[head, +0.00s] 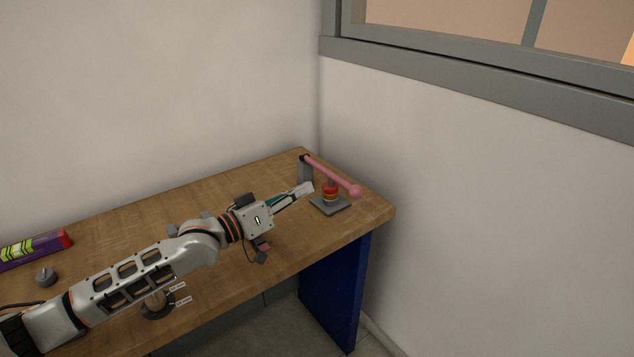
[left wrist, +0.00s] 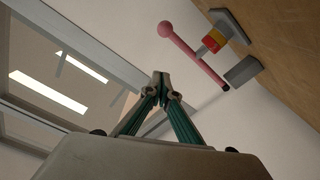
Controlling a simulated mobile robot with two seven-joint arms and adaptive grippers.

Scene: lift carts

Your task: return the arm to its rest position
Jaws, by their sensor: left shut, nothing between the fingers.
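My left arm reaches in from the left over the wooden table (head: 200,228) in the head view. Its gripper (head: 306,188) is shut and empty, just left of a small stand with red and yellow pieces (head: 331,191) on a grey base. In the left wrist view the shut fingertips (left wrist: 161,80) touch nothing. A pink lever with a round knob (head: 335,176) slants above the stand from a grey post. It also shows in the left wrist view (left wrist: 190,52), apart from the fingers. My right gripper is not in view.
A purple box with a red end (head: 38,248) and a small grey knob (head: 46,277) lie at the table's left. A dark ring with white labels (head: 157,305) lies under my arm. Walls and a window frame (head: 470,78) bound the back and right.

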